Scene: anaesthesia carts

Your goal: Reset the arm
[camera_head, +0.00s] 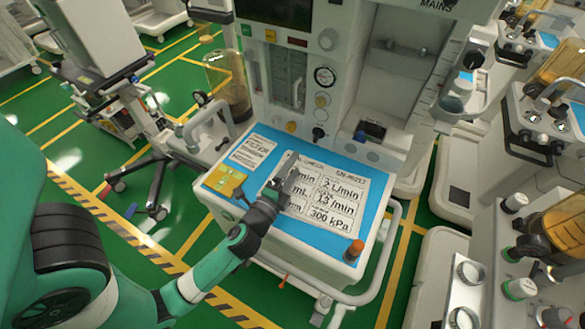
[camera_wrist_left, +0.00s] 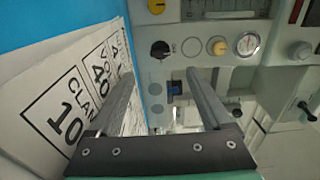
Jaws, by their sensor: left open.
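My left arm is green with dark joints and comes in from the left in the head view. Its gripper (camera_head: 283,184) is over the cart's blue top, in front of a white printed card (camera_head: 325,198). In the left wrist view the two fingers of the left gripper (camera_wrist_left: 160,95) stand apart with nothing held between them. The printed card (camera_wrist_left: 62,110) shows to the left of the fingers there. Whether the gripper touches the card I cannot tell. My right gripper is in neither view.
The anaesthesia cart (camera_head: 290,235) has a blue top with a yellow device (camera_head: 225,181) and a second card (camera_head: 252,151). An orange-capped knob (camera_head: 354,250) sits at its front right corner. Knobs and a gauge (camera_head: 324,76) face the top.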

